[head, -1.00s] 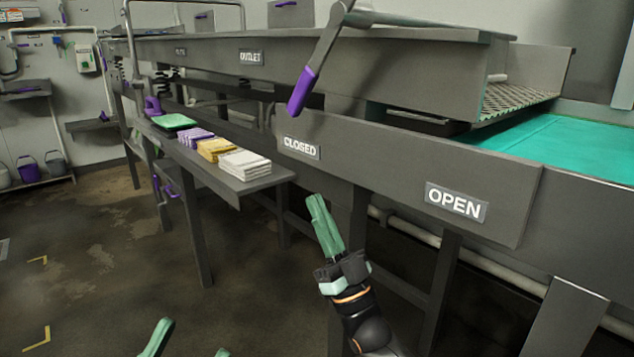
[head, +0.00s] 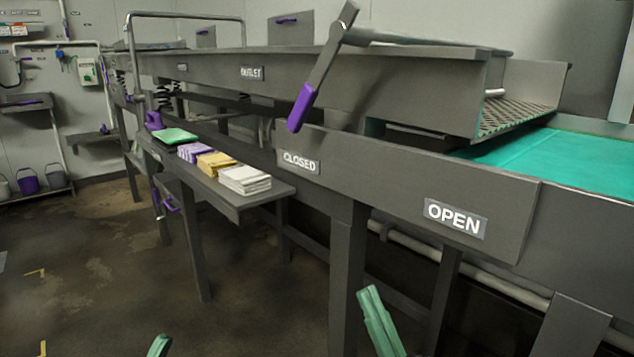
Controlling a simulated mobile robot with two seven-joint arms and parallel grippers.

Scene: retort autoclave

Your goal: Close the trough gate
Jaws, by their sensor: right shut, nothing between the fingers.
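The gate lever, a grey bar with a purple grip (head: 302,107), hangs from a shaft at the top of the trough (head: 400,95). It slants down and left, its grip end just above the CLOSED label (head: 301,162). The OPEN label (head: 455,218) is further right on the same grey panel. My right gripper (head: 370,292), with green fingers, is shut and empty, low in the view, below the panel and well apart from the lever. My left gripper shows only as one green fingertip (head: 160,346) at the bottom edge; the rest is out of view.
A side shelf (head: 262,188) at left holds green, purple, yellow and white stacks of folded cloths. Table legs (head: 346,265) and a pipe stand under the trough. A teal surface (head: 560,160) lies at right. The floor at left is open; buckets (head: 28,181) stand by the far wall.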

